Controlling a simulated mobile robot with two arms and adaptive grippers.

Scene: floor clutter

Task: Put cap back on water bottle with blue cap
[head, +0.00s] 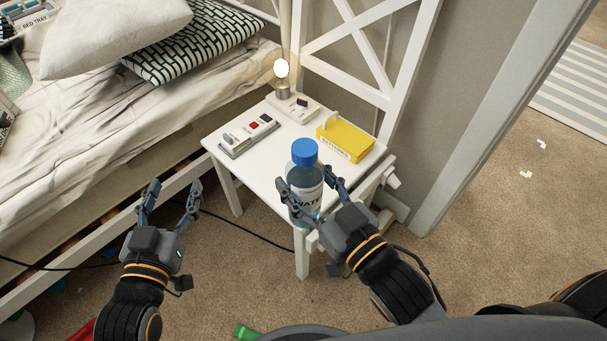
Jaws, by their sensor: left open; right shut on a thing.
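The clear water bottle (306,196) stands upright at the front of the white stool or chair seat, its label partly showing. The blue cap (305,152) sits at the top of the bottle; I cannot tell how tightly it is on. My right gripper (308,182) is shut on the bottle, with one finger on each side of its body below the cap. The bottle's base is partly hidden by the gripper, so I cannot tell if it touches the seat. My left gripper (174,188) is open and empty, left of the seat and apart from the bottle.
On the white seat (265,181) are a yellow batteries box (345,140), a grey device with a red button (249,134) and a white base with a lit bulb (282,70). The bed (110,110) is at left. A black cable (245,228) crosses the carpet.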

